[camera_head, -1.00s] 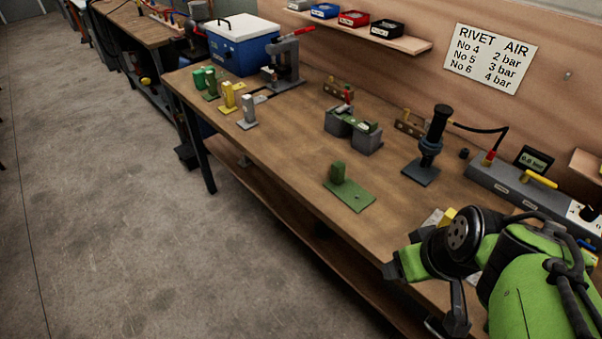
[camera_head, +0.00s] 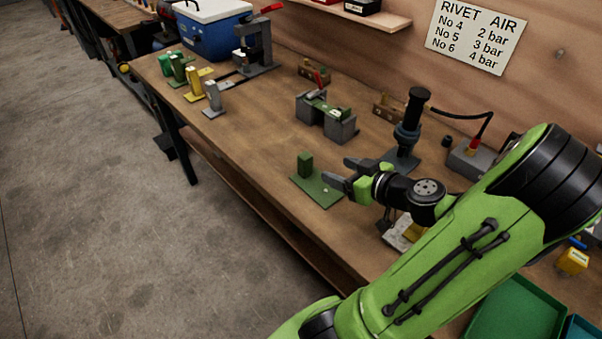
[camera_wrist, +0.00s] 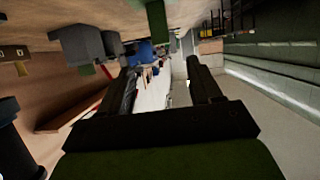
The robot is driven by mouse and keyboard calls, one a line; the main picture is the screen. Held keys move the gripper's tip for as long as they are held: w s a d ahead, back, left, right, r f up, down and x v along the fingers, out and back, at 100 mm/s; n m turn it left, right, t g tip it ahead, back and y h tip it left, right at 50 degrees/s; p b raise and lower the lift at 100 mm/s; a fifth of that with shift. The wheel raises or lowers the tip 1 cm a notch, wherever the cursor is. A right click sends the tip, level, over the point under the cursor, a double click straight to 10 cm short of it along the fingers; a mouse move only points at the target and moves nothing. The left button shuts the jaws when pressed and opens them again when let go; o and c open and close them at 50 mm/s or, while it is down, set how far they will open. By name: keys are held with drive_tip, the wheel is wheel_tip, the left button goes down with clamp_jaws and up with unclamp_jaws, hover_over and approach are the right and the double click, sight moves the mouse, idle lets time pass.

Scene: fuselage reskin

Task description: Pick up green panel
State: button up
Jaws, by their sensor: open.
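The green panel (camera_head: 322,191) lies flat on the workbench, with an upright green block standing on it. In the wrist view, which looks upside down, a green upright piece (camera_wrist: 156,22) shows at the top, beyond the fingers; it appears to be the panel's block. My gripper (camera_head: 346,171) is just right of the panel in the head view, with its fingers pointing left toward the block. The fingers are apart and nothing is between them. In the wrist view my gripper (camera_wrist: 162,78) shows both fingers spread. The exact gap to the panel cannot be told.
A grey fixture (camera_head: 326,118) stands behind the panel, and a black post on a base (camera_head: 407,135) is at its right. Yellow, grey and green upright pieces (camera_head: 197,84) stand at the far left near a press (camera_head: 256,47). The bench's front edge is close to the panel.

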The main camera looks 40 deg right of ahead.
sight(309, 159)
drive_tip(key=b+x, duration=0.1)
drive_tip(key=x, duration=1.1)
drive_tip(key=shift+w+f, duration=0.15)
drive_tip(key=shift+w, duration=0.25)
drive_tip(key=shift+s, duration=0.1)
drive_tip(key=shift+c, duration=0.3)
drive_tip(key=c, duration=1.1)
wheel_tip(309, 159, up, 10)
drive_tip(key=p, duration=0.3)
